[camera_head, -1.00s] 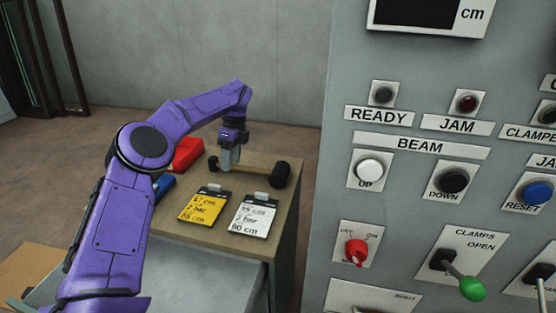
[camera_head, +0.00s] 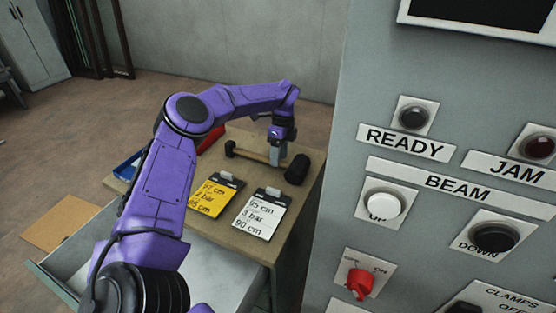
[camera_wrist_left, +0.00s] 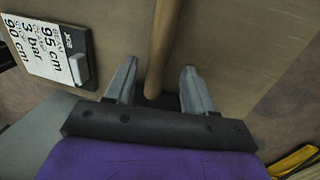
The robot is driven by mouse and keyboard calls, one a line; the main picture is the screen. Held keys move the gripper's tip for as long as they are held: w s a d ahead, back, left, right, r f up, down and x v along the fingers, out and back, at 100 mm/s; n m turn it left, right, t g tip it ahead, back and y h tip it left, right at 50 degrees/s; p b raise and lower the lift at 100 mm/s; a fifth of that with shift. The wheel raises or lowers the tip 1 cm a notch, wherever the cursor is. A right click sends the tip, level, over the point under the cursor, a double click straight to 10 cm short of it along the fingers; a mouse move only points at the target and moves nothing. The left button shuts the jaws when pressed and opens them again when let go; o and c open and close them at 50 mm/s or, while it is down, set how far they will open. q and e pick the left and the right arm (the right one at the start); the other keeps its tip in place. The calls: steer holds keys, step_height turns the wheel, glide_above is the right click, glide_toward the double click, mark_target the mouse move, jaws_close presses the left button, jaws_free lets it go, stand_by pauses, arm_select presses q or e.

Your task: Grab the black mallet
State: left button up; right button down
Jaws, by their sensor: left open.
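In the left wrist view the gripper (camera_wrist_left: 159,72) is open, with one finger on each side of the wooden handle (camera_wrist_left: 166,35). A gap shows between the handle and each finger. My right gripper is not in view.
A yellow clipboard (camera_head: 212,198) and a white clipboard (camera_head: 262,216) lie on the table in front of the mallet. A blue item (camera_head: 129,166) sits at the table's left. A grey control panel (camera_head: 400,80) stands close at the right.

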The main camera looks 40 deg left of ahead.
arm_select(q)
steer(key=shift+s+a+f, duration=0.1)
steer(key=shift+s+f, duration=0.1)
steer(key=shift+f, duration=0.4)
steer(key=shift+s+a+f, duration=0.15)
steer(key=shift+s+f, duration=0.1)
steer(key=shift+s, duration=0.05)
steer(key=c, duration=0.4)
steer(key=shift+w, duration=0.1)
jaws_close()
